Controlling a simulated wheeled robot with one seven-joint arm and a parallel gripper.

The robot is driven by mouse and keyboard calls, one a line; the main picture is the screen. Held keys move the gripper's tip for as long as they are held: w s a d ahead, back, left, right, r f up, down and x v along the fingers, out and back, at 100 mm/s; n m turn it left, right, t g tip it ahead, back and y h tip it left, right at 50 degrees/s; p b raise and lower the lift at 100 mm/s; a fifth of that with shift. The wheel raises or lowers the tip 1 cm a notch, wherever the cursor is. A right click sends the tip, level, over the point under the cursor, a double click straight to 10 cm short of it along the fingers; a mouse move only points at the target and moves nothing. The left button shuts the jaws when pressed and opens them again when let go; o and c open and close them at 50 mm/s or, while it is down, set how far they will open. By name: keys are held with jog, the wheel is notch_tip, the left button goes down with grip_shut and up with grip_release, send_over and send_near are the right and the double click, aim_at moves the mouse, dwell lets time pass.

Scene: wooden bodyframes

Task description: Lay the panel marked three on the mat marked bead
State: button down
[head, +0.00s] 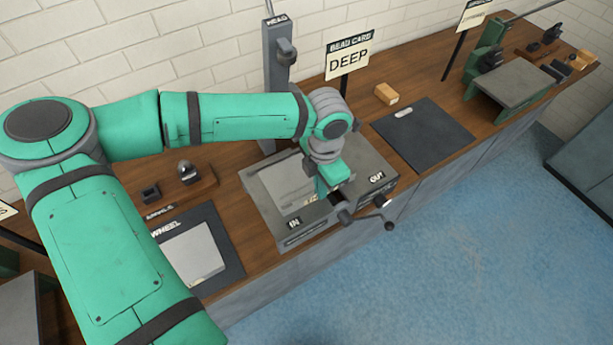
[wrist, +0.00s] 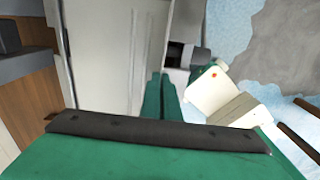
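A pale grey panel (head: 284,187) lies on the grey bed of the machine, between its IN and OUT labels; I cannot read a three on it. It fills the upper left middle of the wrist view (wrist: 105,55). My gripper (head: 322,188) is low over the bed at the panel's right edge. In the wrist view its green fingers (wrist: 161,98) are close together along that edge and look shut on it, though the contact is partly hidden. A dark mat (head: 435,140) lies bare to the right of the machine; its white marking is unreadable.
The bead machine's column (head: 278,75) stands behind the bed, beside a sign (head: 348,60) reading BEAD CARD DEEP. A crank (head: 375,215) sticks out in front. Another pale panel (head: 193,254) lies on the WHEEL mat (head: 222,240). A small wooden block (head: 386,94) sits behind the bare mat.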

jog(key=shift+r, duration=1.55)
notch_tip(320, 180, up, 7)
dwell(1.0)
jog(key=shift+f, duration=0.1)
